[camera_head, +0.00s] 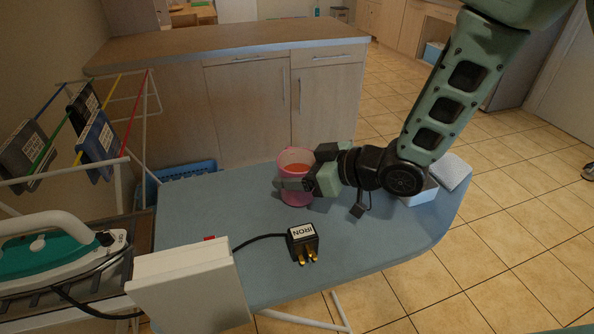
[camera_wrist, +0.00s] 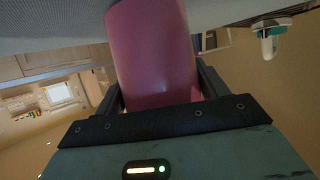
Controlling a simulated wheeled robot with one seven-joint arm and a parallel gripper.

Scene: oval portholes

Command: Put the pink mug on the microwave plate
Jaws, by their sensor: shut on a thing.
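The pink mug (camera_head: 295,162) stands upright at the far edge of a blue ironing board (camera_head: 190,222), with something orange showing inside it. My gripper (camera_head: 298,184) reaches it from the right and is shut around its lower body. In the wrist view the mug (camera_wrist: 152,55) fills the middle, between the two dark fingers (camera_wrist: 158,92). I cannot tell whether the mug's base touches the board. No microwave or microwave plate can be made out in either view.
A black plug marked IRON (camera_head: 303,243) lies on the board with its cord. A white box (camera_head: 192,285) is at the near left, beside an iron (camera_head: 50,254). A drying rack (camera_head: 115,100) stands left. A wooden counter (camera_head: 230,40) stands behind; tiled floor (camera_head: 510,240) is open at right.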

